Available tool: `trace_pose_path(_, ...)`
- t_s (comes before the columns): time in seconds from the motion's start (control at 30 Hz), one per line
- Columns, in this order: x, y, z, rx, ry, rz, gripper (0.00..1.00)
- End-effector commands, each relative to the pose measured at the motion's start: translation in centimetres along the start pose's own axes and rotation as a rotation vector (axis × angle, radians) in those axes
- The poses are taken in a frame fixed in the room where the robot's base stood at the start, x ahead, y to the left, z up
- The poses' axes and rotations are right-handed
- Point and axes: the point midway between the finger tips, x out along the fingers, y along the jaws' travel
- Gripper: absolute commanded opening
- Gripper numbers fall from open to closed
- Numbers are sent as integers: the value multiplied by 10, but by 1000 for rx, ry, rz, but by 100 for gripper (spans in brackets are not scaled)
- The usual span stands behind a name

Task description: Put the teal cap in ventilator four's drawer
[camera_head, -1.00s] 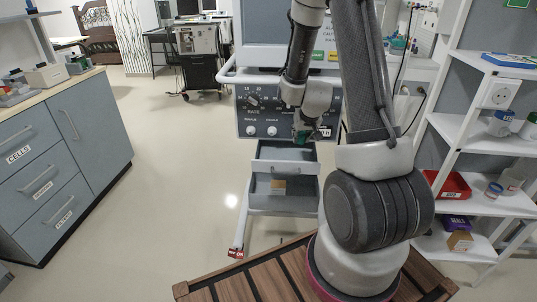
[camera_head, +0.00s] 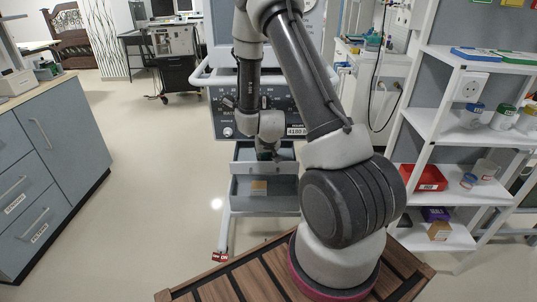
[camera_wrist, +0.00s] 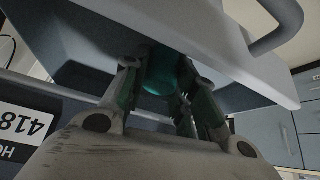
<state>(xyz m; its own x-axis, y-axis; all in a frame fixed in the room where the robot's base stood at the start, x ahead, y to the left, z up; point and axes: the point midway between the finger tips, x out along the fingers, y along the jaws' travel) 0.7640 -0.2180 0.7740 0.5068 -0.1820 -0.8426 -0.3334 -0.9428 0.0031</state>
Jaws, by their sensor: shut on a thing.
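The teal cap (camera_wrist: 160,72) is held between the fingers of my gripper (camera_wrist: 158,88) in the wrist view. In the head view my gripper (camera_head: 265,154) points down at the pulled-out drawer (camera_head: 242,167) of the ventilator (camera_head: 222,118). The fingers mostly hide the cap there, leaving only a dark green bit. In the wrist view the drawer's pale front panel (camera_wrist: 215,40) and handle (camera_wrist: 282,22) show close beyond the fingers. I cannot tell whether the cap is below the drawer's rim.
A tan patch (camera_head: 259,186) shows at the drawer's lower part. Blue-grey cabinets (camera_head: 60,150) stand on the left. A white shelf rack (camera_head: 455,125) with a red bin (camera_head: 424,178) stands on the right. Pale floor (camera_head: 150,140) is clear on the left.

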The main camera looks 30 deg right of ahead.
Motion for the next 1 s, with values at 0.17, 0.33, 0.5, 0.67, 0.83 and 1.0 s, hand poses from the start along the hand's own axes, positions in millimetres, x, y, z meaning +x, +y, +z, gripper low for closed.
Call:
trace_pose_path(0.17,1,0,0,1,2,0,15)
trace_pose_path(0.33,3,0,1,0,1,0,15)
trace_pose_path(0.5,3,0,1,0,2,0,49)
trace_pose_path(0.67,3,0,1,0,2,0,49)
trace_pose_path(0.83,1,0,0,1,2,0,49)
trace_pose_path(1.0,-23,0,-2,0,4,-1,49)
